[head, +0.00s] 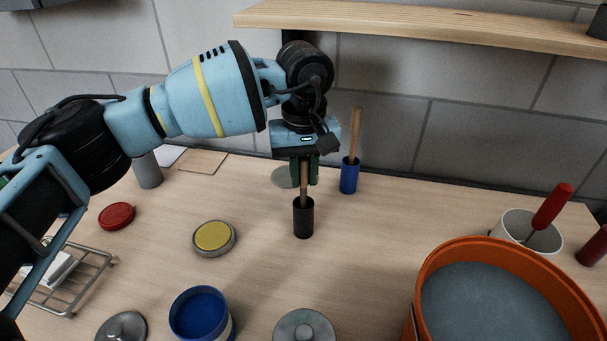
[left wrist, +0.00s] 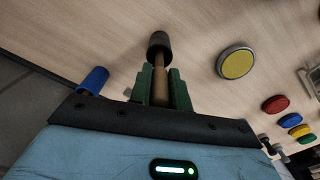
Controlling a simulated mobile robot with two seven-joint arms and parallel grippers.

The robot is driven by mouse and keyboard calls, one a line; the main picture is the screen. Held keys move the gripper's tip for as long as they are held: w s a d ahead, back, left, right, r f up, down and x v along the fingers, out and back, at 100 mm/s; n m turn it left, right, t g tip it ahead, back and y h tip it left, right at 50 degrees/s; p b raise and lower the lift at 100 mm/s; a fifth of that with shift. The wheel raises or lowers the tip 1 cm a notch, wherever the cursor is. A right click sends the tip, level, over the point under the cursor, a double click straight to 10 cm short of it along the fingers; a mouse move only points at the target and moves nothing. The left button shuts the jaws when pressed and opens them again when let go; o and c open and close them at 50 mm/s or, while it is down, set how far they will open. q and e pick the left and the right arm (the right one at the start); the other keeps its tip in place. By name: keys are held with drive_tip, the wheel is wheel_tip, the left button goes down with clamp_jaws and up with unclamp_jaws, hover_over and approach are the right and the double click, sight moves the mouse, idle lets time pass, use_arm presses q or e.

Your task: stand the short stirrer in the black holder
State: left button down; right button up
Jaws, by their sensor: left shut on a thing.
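The black holder (head: 303,219) stands upright on the table near the middle of the head view. A wooden stirrer (head: 304,187) is upright with its lower end at the holder's mouth and seemingly inside it. My left gripper (head: 304,178) points down above the holder and is shut on the stirrer's upper part. In the left wrist view the stirrer (left wrist: 160,82) runs between the green fingers towards the black holder (left wrist: 159,43). How deep the stirrer's lower end sits is hidden by the holder wall. My right gripper is not in view.
A blue holder (head: 349,177) with another wooden stick (head: 355,135) stands just right of my gripper. An orange bucket (head: 430,290), blue paint pot (head: 201,316) and yellow-topped tin (head: 214,237) stand nearer. A wooden shelf (head: 420,24) overhangs the back.

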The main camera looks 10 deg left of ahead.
use_arm(q)
drive_tip(key=shift+f, duration=0.4)
drive_tip(key=shift+f, duration=0.15)
drive_tip(key=c, duration=1.3)
unclamp_jaws()
wheel_tip(320, 180, up, 12)
drive_tip(key=shift+r+b, duration=0.15)
drive_tip(key=shift+b, duration=0.25)
